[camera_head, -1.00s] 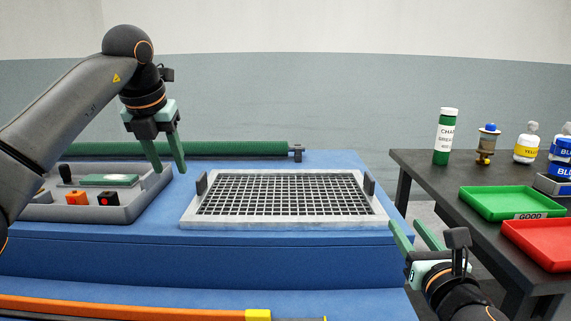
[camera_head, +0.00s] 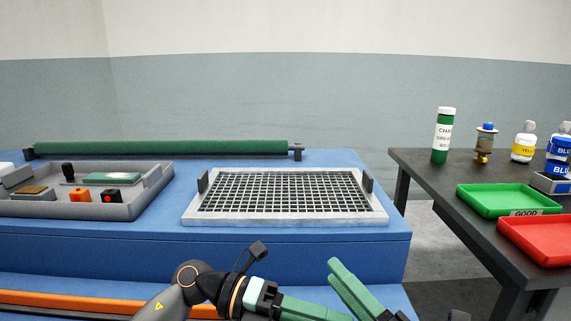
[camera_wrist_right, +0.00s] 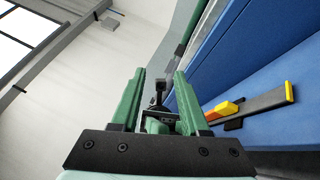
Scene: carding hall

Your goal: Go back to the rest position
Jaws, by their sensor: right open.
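My right gripper (camera_head: 334,272) is low at the bottom centre of the head view, its green fingers pointing up and left. It is open and empty; in the right wrist view its two fingers (camera_wrist_right: 160,76) stand apart. My left gripper (camera_head: 305,306) is also at the bottom centre, its arm coming in from the left and its green finger pointing right, close to the right gripper. Its fingertips are partly hidden, so its opening cannot be told. Dark and green parts of my other arm seem to show between the right fingers in the wrist view.
A blue machine (camera_head: 290,245) carries a framed grid (camera_head: 285,221), a grey tray (camera_head: 130,212) and a green roller (camera_head: 160,148). An orange bar (camera_head: 80,304) runs along the front. At right, a dark table (camera_head: 425,172) holds bottles, a green tray (camera_head: 480,209) and a red tray (camera_head: 530,251).

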